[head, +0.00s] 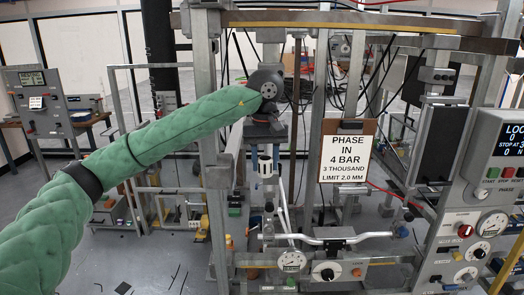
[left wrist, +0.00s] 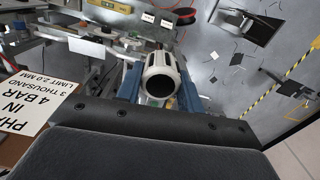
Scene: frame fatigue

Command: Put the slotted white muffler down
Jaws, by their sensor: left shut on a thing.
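The slotted white muffler (head: 265,165) is a short white cylinder hanging upright below my left wrist in the head view. My left gripper (head: 266,174) is shut on it, with a blue finger on either side. In the left wrist view the muffler (left wrist: 159,62) shows its slotted side and dark round open end between the blue fingers of my left gripper (left wrist: 158,88). What lies directly beneath the muffler is hard to tell in the head view. My right gripper is in neither view.
Grey steel posts of the test frame (head: 205,120) stand around my left arm. A clipboard sign (head: 346,155) hangs just right of the gripper. A silver handlebar (head: 330,238) and a dial gauge (head: 291,261) are below. A control panel (head: 493,165) stands at the right.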

